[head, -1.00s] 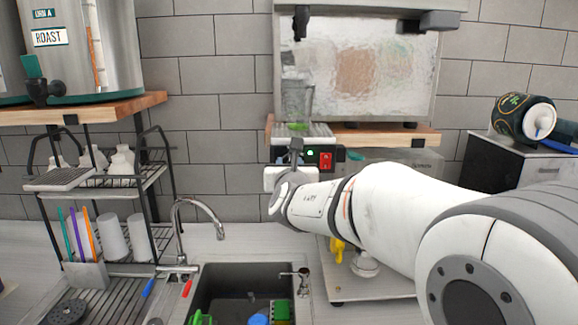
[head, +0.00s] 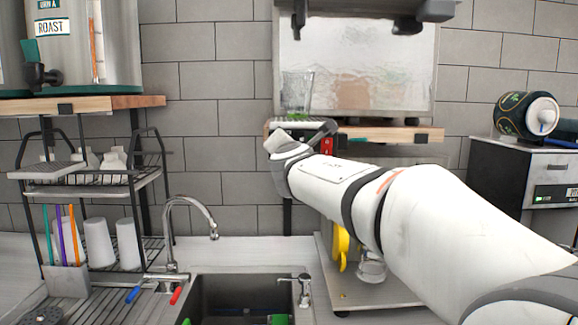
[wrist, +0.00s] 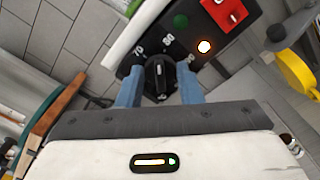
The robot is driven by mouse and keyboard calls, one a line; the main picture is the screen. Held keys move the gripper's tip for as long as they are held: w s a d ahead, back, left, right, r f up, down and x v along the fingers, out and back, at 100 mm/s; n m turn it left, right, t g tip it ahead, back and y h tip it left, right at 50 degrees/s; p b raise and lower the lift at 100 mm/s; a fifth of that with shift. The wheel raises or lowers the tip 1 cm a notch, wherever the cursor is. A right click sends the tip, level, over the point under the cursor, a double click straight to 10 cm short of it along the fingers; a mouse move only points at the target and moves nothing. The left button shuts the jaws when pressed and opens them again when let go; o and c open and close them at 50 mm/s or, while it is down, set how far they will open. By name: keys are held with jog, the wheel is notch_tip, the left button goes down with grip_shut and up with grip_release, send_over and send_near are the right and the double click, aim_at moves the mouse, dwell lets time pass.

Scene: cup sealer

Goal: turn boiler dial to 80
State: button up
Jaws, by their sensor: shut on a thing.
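The boiler dial (wrist: 158,76) is a black knob on a dark control panel in the wrist view. The markings 70 (wrist: 138,51), 80 (wrist: 167,38) and 90 (wrist: 190,58) are printed around it. A small pale mark on the knob faces roughly toward the upper edge, between 70 and 80; its exact setting is hard to read. The two blue fingers of my gripper (wrist: 159,88) stand on either side of the knob, shut on it. In the head view my wrist hides the dial, and the panel shows only in part.
A red switch (wrist: 226,10), a green button (wrist: 181,20) and a lit round light (wrist: 204,46) sit beside the dial. In the head view a clear cup (head: 297,92) stands above the panel. The sink (head: 238,300) and faucet (head: 190,222) are below left.

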jog(key=shift+f+m+b, duration=0.1)
jog(key=shift+m+b, duration=1.15)
jog(key=shift+m, duration=0.25)
jog(key=o, duration=0.9)
jog(key=shift+o, duration=0.2)
jog(key=s+b, duration=0.1)
jog(key=s, duration=0.6)
jog(key=shift+s, duration=0.4)
